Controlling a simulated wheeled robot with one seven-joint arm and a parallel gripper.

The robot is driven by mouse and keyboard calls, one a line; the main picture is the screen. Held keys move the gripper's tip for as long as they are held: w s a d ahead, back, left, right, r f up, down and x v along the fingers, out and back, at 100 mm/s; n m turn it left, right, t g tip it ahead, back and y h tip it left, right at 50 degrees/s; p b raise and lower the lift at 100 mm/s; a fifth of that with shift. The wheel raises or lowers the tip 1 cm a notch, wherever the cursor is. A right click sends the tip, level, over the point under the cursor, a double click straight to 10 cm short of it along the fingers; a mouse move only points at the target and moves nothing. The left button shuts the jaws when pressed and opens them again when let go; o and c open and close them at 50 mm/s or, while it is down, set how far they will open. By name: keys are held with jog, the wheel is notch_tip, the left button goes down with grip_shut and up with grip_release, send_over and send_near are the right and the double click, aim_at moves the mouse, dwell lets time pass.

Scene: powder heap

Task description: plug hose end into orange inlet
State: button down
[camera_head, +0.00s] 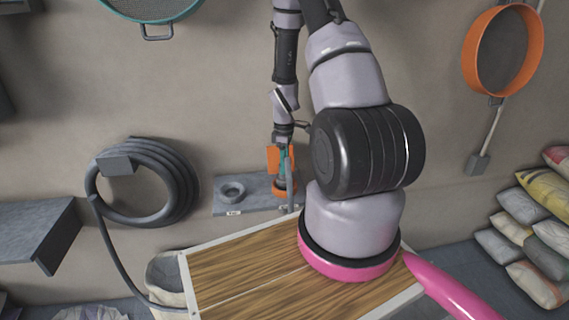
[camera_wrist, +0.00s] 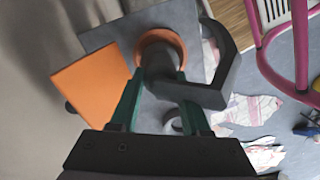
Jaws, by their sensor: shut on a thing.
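My gripper (camera_wrist: 160,82) has green fingers shut on the dark grey hose end (camera_wrist: 157,58). In the head view, my gripper (camera_head: 283,165) is at the wall shelf, partly hidden by its own wrist. The hose end lines up with the round orange inlet (camera_wrist: 173,36), whose rim shows around its far end. I cannot tell how deep it sits. The orange inlet (camera_head: 284,188) also shows low in the head view. An orange square plate (camera_wrist: 92,82) stands left of the inlet.
A grey ring (camera_head: 232,190) sits on the grey shelf (camera_head: 256,181) left of the orange inlet. The coiled hose (camera_head: 183,180) hangs on the wall at left. A wooden-topped table (camera_head: 235,265) stands in front. Stacked bags (camera_head: 530,245) lie at right.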

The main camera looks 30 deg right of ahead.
jog(key=shift+f, duration=0.3)
jog(key=shift+c, duration=1.4)
grip_release()
notch_tip(320, 180, up, 11)
jog(key=shift+f, duration=0.1)
jog(key=s+a+r+m+t, duration=0.2)
jog(key=a+r+m, duration=0.1)
jog(key=r, duration=0.7)
jog(key=s+a+r+m+t, duration=0.1)
jog(key=s+a+r+m, duration=0.2)
jog(key=r, duration=0.7)
jog(key=s+a+r+m+t+y, duration=0.1)
jog(key=s+a+r+m+t, duration=0.1)
jog(key=s+r, duration=0.4)
jog(key=s+a+r+m+t+y, duration=0.1)
jog(key=s+a+r+m+t, duration=0.1)
jog(key=s+a+r+m, duration=0.3)
jog(key=s+r+m, duration=0.1)
jog(key=s+r, duration=0.1)
jog(key=s, duration=0.1)
jog(key=shift+s+a+r+m, duration=0.2)
jog(key=shift+s+r+m, duration=0.1)
jog(key=shift+s, duration=0.05)
